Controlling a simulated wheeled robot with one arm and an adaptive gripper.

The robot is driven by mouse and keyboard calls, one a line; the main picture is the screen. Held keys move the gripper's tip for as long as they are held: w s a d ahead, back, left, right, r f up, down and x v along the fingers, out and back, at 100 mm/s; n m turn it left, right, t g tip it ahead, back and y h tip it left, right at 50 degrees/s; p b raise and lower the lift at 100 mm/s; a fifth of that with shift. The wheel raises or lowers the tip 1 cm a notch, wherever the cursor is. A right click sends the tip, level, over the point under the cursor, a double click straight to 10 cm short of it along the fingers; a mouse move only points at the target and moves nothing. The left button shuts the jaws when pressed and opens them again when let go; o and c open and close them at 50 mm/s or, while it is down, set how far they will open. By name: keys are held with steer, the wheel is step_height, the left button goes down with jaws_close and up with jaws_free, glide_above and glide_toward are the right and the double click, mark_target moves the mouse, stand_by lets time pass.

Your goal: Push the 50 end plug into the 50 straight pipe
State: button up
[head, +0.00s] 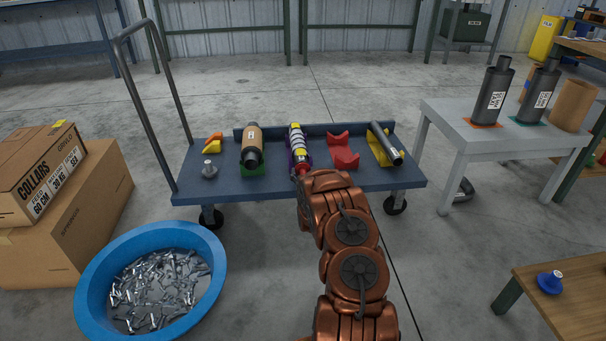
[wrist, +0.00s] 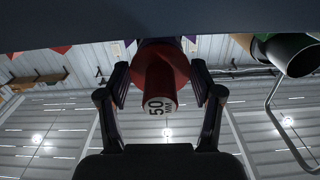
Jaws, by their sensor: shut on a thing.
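The red end plug (wrist: 160,82) is marked "50 MM" on its end face and sits between the fingers of my gripper (wrist: 159,74) in the wrist view. My gripper is shut on it. In the head view the red plug (head: 301,169) shows at the near end of a striped white and dark pipe (head: 297,142) with a yellow band. This pipe lies in a purple cradle (head: 309,158) on the blue cart. The plug is in line with the pipe's near end. I cannot tell how far it is inside, and no size marking is readable on the pipe.
A blue tub (head: 88,290) of metal parts and cartons (head: 65,220) stand left. A grey table (head: 468,132) stands right.

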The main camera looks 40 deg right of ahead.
steer(key=shift+w+d, duration=0.2)
steer(key=shift+w, duration=0.1)
stand_by(0.7)
steer(key=o, duration=1.2)
steer(key=shift+o, duration=0.2)
steer(key=v, duration=1.2)
